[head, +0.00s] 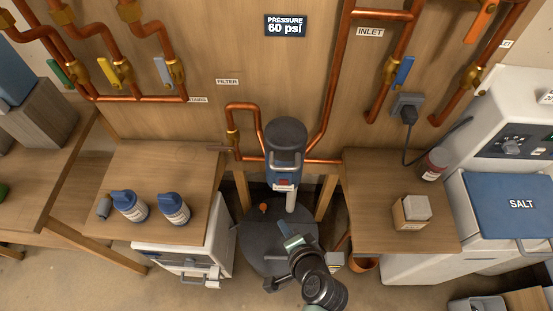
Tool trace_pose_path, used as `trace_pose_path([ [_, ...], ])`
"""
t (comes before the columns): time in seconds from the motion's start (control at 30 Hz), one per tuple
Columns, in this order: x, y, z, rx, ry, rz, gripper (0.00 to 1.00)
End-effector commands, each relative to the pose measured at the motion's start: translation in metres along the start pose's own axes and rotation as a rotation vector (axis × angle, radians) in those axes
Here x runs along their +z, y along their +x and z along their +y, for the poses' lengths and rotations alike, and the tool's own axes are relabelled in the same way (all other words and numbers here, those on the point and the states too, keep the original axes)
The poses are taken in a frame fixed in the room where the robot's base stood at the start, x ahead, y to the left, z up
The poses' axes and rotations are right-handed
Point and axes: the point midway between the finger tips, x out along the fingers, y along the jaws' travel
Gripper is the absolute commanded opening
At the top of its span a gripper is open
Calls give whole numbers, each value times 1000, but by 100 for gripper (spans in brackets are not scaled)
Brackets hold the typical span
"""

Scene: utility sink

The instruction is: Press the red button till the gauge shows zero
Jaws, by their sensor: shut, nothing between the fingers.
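The gauge is a dark sign (286,26) on the wooden wall that reads "PRESSURE 60 psi". A small red button (284,182) shows on the front of the blue and grey filter head (286,150), low on its housing. My gripper (285,226) is below and in front of the button, over the dark round stand (252,243). It is shut with nothing held, and a visible gap separates it from the button. My arm reaches up from the bottom of the picture and hides part of the stand.
Copper pipes (335,75) run beside and behind the filter. A left bench (160,160) holds blue-capped bottles (128,206); a right bench (370,180) holds a small box (411,212). A salt unit (515,205) stands far right. An orange piece (263,208) lies near the stand's top.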

Motion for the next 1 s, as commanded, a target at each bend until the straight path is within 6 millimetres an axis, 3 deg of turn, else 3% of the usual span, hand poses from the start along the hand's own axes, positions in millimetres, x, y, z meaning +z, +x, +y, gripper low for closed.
trace_pose_path([
  [0.47,0,1,0,2,5,-2,0],
  [1.0,-34,48,-32,0,4,-2,0],
])
